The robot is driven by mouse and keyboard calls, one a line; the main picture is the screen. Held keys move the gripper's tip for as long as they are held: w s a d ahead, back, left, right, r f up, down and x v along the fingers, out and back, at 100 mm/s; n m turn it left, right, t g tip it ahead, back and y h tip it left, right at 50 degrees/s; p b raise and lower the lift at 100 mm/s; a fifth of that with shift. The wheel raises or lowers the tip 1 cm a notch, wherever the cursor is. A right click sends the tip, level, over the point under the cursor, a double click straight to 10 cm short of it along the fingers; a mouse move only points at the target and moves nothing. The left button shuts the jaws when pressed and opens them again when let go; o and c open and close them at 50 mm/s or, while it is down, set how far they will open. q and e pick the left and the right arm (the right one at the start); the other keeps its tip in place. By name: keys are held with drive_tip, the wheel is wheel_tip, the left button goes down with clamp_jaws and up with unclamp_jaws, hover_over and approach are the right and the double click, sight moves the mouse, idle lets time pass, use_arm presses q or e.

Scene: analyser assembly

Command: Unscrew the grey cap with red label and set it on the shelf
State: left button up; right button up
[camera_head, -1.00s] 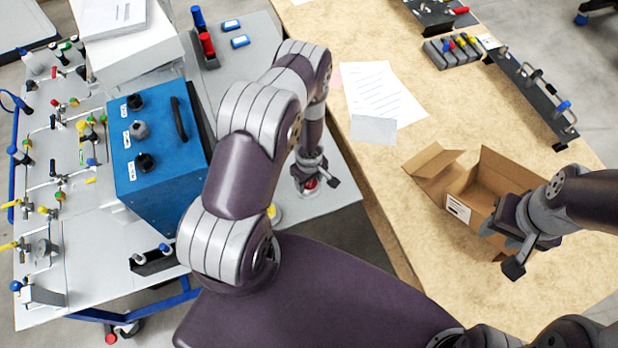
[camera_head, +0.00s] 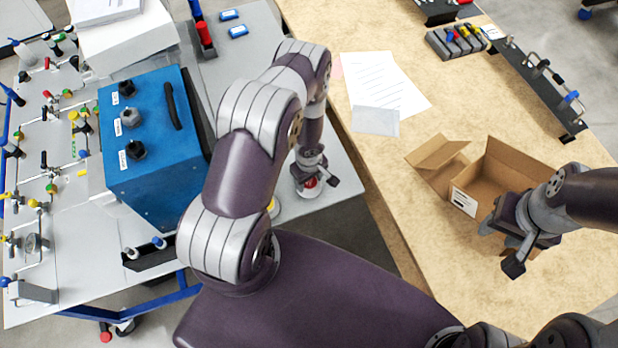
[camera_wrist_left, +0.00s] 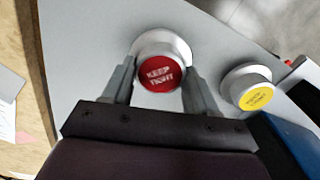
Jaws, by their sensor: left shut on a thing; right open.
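In the head view the red label (camera_head: 310,182) shows just under the fingers. My right gripper (camera_head: 505,248) is open and empty, in front of the cardboard box. A shelf cannot be made out for certain.
A yellow-labelled cap (camera_wrist_left: 257,96) stands close beside the red-labelled one. A blue box with knobs (camera_head: 155,140) stands left of my left arm. The wooden bench (camera_head: 395,185) holds papers (camera_head: 385,85), an open cardboard box (camera_head: 475,180) and a tool rack (camera_head: 460,42).

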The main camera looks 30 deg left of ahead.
use_arm(q)
drive_tip(key=shift+f+b, duration=0.3)
drive_tip(key=shift+f, duration=0.05)
drive_tip(key=o, duration=1.3)
wheel_tip(320, 180, up, 7)
drive_tip(key=p, duration=0.5)
drive_tip(key=shift+p, duration=0.35)
